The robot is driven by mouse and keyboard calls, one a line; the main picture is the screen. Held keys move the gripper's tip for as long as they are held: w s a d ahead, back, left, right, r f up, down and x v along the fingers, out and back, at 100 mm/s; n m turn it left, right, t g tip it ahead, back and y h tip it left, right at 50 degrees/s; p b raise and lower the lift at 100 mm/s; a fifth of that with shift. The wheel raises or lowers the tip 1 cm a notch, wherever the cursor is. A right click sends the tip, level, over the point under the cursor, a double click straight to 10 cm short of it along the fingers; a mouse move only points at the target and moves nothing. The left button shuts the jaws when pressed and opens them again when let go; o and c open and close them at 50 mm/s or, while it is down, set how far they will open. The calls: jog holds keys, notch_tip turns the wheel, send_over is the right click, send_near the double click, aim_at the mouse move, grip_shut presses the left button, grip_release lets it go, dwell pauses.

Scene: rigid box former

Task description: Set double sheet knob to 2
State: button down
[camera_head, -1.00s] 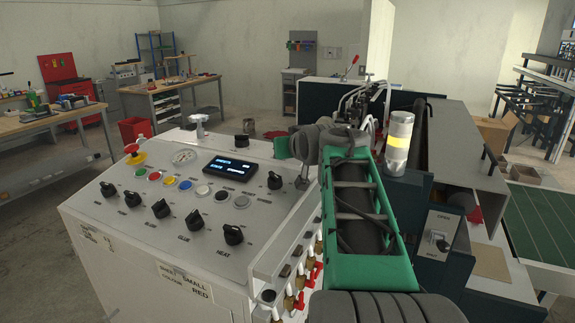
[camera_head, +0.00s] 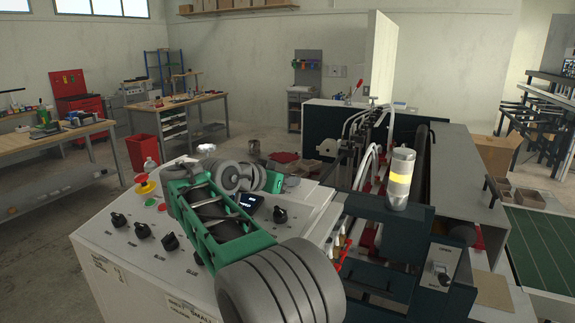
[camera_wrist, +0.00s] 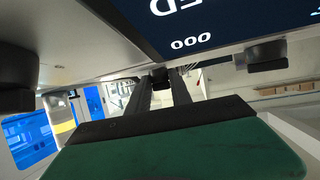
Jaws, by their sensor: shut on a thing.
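My gripper (camera_wrist: 160,84) is shut on a small black knob (camera_wrist: 160,74) on the light grey panel in the wrist view. The knob's label and pointer setting cannot be read, so I cannot tell if it is the double sheet knob. A dark display (camera_wrist: 225,25) with white characters lies close to the fingers. Other black knobs stand at the left (camera_wrist: 18,75) and right (camera_wrist: 268,55) of that view. In the head view my arm covers the middle of the control panel (camera_head: 105,245), and the fingertips are hidden.
In the head view, a black knob (camera_head: 280,215) stands right of the partly covered display (camera_head: 250,201). Several front knobs show, one at the left (camera_head: 118,219). A yellow-banded beacon (camera_head: 401,178) stands right of my arm. A red emergency button (camera_head: 142,179) is at the panel's back left.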

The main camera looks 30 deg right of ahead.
jog(key=g+p, duration=0.1)
jog(key=m+p, duration=0.1)
jog(key=p, duration=0.1)
jog(key=shift+w+r+m+g+h, duration=0.1)
jog(key=shift+r+m+g+h, duration=0.1)
jog(key=shift+m+g+h, duration=0.15)
jog(key=shift+f+g+p, duration=0.1)
jog(key=shift+g+p, duration=0.15)
jog(key=shift+p, duration=0.1)
jog(key=shift+f+m, duration=0.1)
jog(key=shift+m, duration=0.15)
jog(key=c, duration=1.3)
grip_release()
jog(key=shift+d, duration=0.15)
jog(key=shift+o, duration=0.6)
